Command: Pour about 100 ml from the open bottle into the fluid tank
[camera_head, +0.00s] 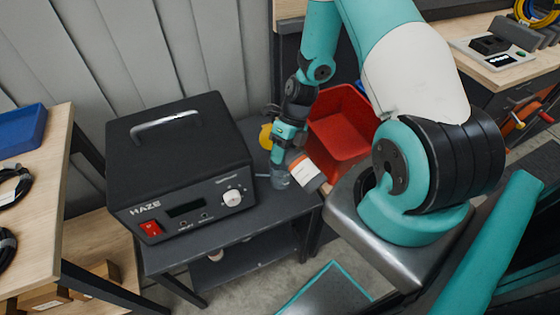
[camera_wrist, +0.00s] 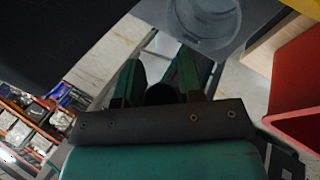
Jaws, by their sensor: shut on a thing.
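The black haze machine (camera_head: 180,165) stands on a dark bench. To its right, a clear, round, cup-like vessel (camera_head: 280,179), apparently the fluid tank, stands below my gripper (camera_head: 287,150). It also shows in the wrist view (camera_wrist: 205,28), beyond the fingertips. A white and orange thing (camera_head: 308,172), perhaps the bottle, shows tilted just right of the vessel. In the wrist view my gripper (camera_wrist: 160,82) has its fingers around a dark rounded thing (camera_wrist: 161,95), mostly hidden; I take it to be the bottle. No flow of liquid can be made out.
A red bin (camera_head: 345,125) is close behind and right of my gripper. A yellow thing (camera_head: 266,136) is just left of it. A wooden table with a blue tray (camera_head: 20,133) stands at left. Another wooden bench (camera_head: 515,72) is at right.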

